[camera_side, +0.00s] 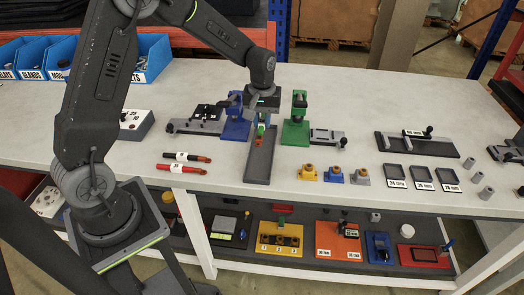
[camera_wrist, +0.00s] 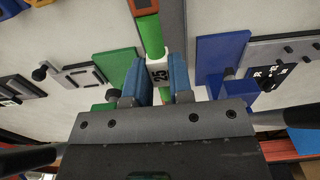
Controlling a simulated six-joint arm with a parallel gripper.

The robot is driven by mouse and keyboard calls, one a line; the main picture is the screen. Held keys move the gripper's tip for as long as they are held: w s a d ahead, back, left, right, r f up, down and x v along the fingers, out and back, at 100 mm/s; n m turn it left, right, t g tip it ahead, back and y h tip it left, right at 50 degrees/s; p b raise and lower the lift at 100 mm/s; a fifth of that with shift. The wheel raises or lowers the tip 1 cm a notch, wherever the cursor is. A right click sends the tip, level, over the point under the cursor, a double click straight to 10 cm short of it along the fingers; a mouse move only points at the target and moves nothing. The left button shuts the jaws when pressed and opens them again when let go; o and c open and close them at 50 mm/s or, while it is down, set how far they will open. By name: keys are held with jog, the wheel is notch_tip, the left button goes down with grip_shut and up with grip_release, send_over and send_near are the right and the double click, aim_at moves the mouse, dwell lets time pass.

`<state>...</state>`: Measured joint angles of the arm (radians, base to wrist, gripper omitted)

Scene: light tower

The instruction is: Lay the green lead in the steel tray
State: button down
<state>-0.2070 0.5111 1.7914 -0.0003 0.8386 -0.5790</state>
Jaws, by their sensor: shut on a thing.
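The green lead (camera_side: 261,130) hangs from my gripper (camera_side: 264,113) over the far part of the steel tray (camera_side: 258,168), its orange-red end pointing towards the near side. In the wrist view the green lead (camera_wrist: 151,36) runs between the two blue fingers of my gripper (camera_wrist: 160,75), which is shut on it around a white label reading 25. The steel tray also shows behind the lead in the wrist view (camera_wrist: 173,20). I cannot tell whether the lead touches the tray floor. The rest of the tray looks empty.
A blue stand (camera_side: 235,128) and a green stand (camera_side: 295,132) flank the tray's far end closely. A black lead (camera_side: 184,156) and a red lead (camera_side: 180,168) lie left of the tray. Small yellow, blue and grey blocks (camera_side: 333,176) stand to its right.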

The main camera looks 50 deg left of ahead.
aim_at(262, 152)
notch_tip(262, 152, down, 10)
jog(key=shift+r, duration=0.2)
jog(key=shift+f, duration=0.2)
jog(key=c, duration=1)
grip_release()
